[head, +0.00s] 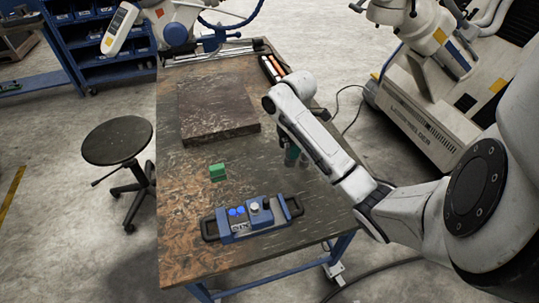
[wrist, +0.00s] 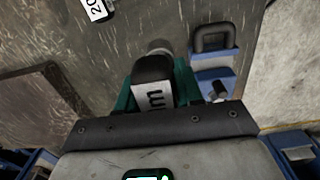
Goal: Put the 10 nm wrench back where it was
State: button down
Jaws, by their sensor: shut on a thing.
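My gripper (head: 292,156) is above the right side of the table, its lower end partly hidden by my arm in the head view. In the wrist view its teal fingers (wrist: 152,90) are shut on a dark tool with a white label (wrist: 154,96). Only an "m" reads on that label, so I cannot tell its size marking. The tool is held clear in front of the fingers, and its far end is a grey rounded part.
A blue device with black handles (head: 240,226) sits on the table's near part, and a small green block (head: 217,172) behind it. A dark slab (head: 216,110) lies farther back. Orange and white tools (head: 272,68) lie at the back right edge. The table (head: 185,245) is bare at near left.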

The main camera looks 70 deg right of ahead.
jog(key=shift+w+d+f, duration=0.1)
jog(key=shift+w+f, duration=0.35)
jog(key=shift+w, duration=0.15)
jog(key=shift+w+d+f+b, duration=0.8)
jog(key=shift+w+f, duration=0.55)
jog(key=shift+f, duration=0.45)
jog(key=shift+w+d+f+b, duration=0.75)
jog(key=shift+w+f, duration=0.65)
jog(key=shift+f, duration=0.4)
jog(key=shift+w+d+f+b, duration=0.8)
jog(key=shift+w+f, duration=0.55)
jog(key=shift+f, duration=0.45)
jog(key=c, duration=0.7)
grip_release()
jog(key=shift+f, duration=0.1)
jog(key=shift+c, duration=0.2)
notch_tip(320, 180, up, 12)
jog(key=b, duration=0.1)
